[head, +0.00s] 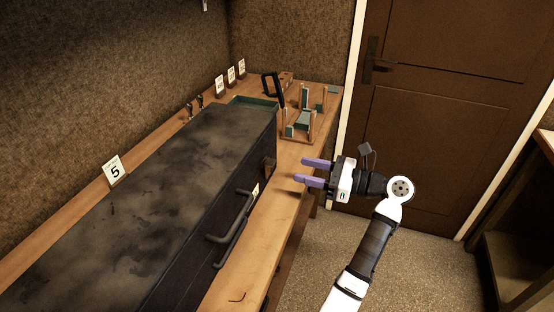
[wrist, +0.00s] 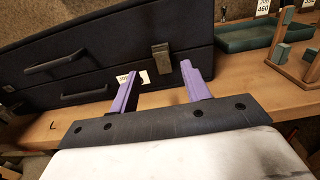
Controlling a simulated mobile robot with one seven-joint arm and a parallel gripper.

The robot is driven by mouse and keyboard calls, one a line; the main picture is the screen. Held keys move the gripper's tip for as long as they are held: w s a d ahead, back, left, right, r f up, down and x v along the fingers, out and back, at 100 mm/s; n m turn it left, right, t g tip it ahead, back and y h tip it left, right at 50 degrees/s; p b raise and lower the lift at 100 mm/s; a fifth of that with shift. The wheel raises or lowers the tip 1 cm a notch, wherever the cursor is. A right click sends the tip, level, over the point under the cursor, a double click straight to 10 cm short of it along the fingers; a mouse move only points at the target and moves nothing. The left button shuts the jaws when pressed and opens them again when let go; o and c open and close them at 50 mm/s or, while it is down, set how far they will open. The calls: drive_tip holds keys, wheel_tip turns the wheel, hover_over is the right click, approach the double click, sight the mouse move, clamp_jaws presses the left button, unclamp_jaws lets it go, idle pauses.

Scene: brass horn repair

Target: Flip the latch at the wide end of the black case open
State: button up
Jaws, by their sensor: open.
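The black case (head: 150,190) lies shut along the wooden bench, its top worn and blotchy. It also fills the upper left of the wrist view (wrist: 110,45). A brass-coloured latch (wrist: 160,58) sits on the case's front face near its right end; in the head view the latch (head: 268,165) is small and seen edge-on. Two dark handles are on the front, one at the seam level (wrist: 56,62). My gripper (head: 310,172) has purple fingers spread apart with nothing between them. It points at the latch end from in front, apart from the case.
The wooden bench (head: 262,240) has a bare strip before the case. A green tray (head: 262,103) and a wooden stand with green pads (head: 303,122) are beyond the case's far end. A card marked 5 (head: 114,171) stands behind. Open floor lies right of the bench.

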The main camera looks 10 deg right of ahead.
sight(275, 162)
drive_tip(key=p+x, duration=0.1)
drive_tip(key=x, duration=0.7)
drive_tip(key=shift+w+p, duration=0.1)
drive_tip(key=shift+p, duration=0.3)
drive_tip(key=c, duration=1)
